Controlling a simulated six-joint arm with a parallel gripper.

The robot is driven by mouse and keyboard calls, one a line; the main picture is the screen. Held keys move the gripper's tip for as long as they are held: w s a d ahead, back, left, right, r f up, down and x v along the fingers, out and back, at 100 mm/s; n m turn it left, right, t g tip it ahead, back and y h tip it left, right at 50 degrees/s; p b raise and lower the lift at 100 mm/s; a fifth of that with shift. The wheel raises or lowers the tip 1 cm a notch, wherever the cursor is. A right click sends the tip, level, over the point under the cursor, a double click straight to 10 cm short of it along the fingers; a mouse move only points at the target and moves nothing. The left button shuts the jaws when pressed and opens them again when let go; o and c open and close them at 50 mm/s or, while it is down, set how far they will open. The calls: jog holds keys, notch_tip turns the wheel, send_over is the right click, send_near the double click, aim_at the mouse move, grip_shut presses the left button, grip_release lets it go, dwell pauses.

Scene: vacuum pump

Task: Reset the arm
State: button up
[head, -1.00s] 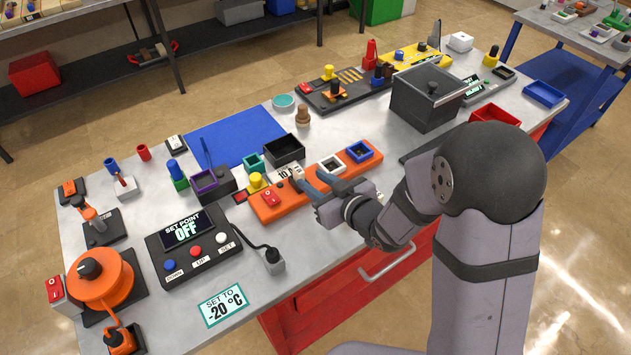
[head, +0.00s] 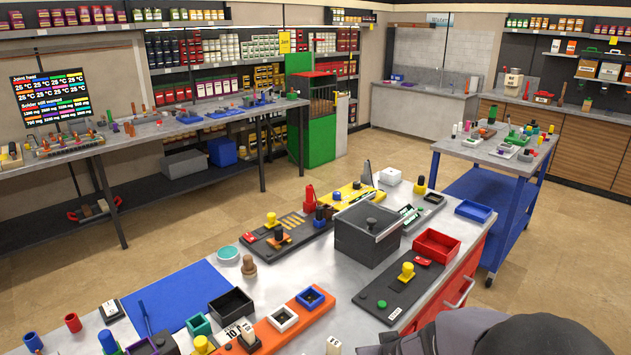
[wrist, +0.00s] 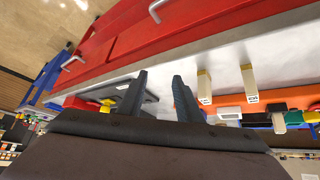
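My gripper (wrist: 158,82) shows in the wrist view with its two dark fingers apart and nothing between them. It is over the bench's front edge, near the red drawers (wrist: 120,35). In the head view only part of my arm shows at the bottom right, and the fingers are out of sight.
The orange tray (head: 268,338) holds small square cups. A dark grey lidded box (head: 367,240), a black panel with a yellow knob (head: 407,270) and a red bin (head: 436,246) stand to the right. A blue mat (head: 175,297) lies behind. A blue cart (head: 490,205) stands beyond the bench.

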jog(key=s+r+m+g+p, duration=0.1)
jog(key=s+g, duration=0.6)
jog(key=s, duration=1.3)
jog(key=shift+d+r, duration=0.25)
jog(key=shift+d, duration=0.2)
jog(key=shift+c, duration=0.3)
